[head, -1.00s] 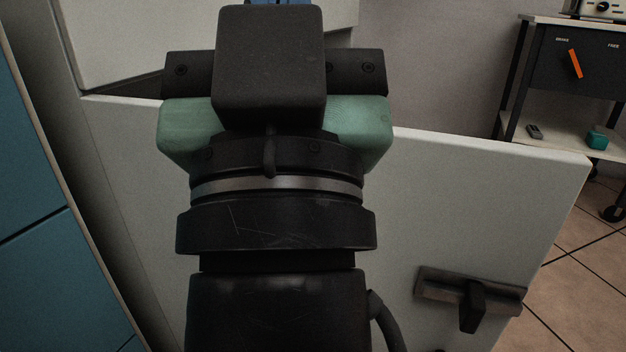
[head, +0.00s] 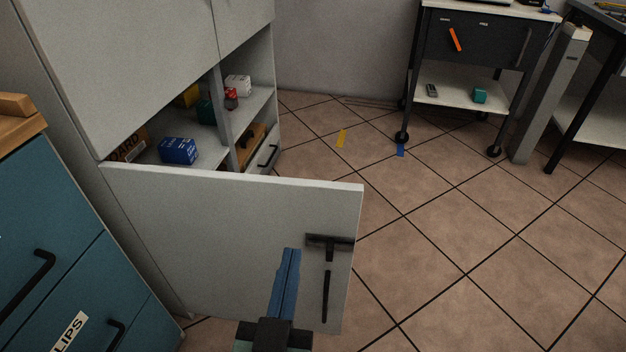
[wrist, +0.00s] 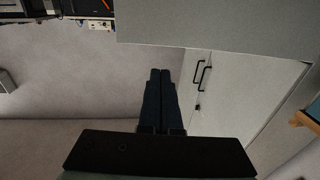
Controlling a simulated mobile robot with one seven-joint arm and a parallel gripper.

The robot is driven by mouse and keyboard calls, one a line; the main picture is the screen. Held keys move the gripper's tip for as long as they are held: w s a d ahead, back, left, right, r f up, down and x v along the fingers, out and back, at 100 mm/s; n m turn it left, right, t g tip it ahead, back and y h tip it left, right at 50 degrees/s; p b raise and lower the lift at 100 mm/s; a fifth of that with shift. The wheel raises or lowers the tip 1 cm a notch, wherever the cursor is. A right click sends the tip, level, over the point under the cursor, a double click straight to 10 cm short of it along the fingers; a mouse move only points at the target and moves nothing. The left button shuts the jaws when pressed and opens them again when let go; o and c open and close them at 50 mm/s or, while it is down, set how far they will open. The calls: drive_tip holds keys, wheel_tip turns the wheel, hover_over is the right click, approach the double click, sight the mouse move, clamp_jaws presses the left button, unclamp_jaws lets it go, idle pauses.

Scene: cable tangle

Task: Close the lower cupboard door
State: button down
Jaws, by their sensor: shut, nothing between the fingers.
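The lower cupboard door (head: 215,235) is a pale grey panel standing wide open, hinged at the left of the grey cupboard (head: 120,75). Its dark handle (head: 328,243) is near the free right edge. My gripper (head: 291,252) has blue fingers, shut together and empty. In the head view it overlaps the door's outer face, just left of the handle; I cannot tell whether it touches. In the wrist view the shut fingers (wrist: 160,72) point toward a bare wall, below a large grey panel (wrist: 215,25) that appears to be this door.
Inside the cupboard are a blue box (head: 178,150), a white box (head: 238,85) and other small items. Blue drawers (head: 60,270) stand close at left. A wheeled cart (head: 480,50) stands at the back right. The tiled floor (head: 450,240) right of the door is mostly clear.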

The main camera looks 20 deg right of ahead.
sight(311, 188)
drive_tip(key=shift+g, duration=0.3)
drive_tip(key=x, duration=1.2)
drive_tip(key=shift+w+d+f+p, duration=0.15)
drive_tip(key=shift+d+f+p, duration=0.05)
drive_tip(key=shift+d+p, duration=0.15)
drive_tip(key=shift+w, duration=0.1)
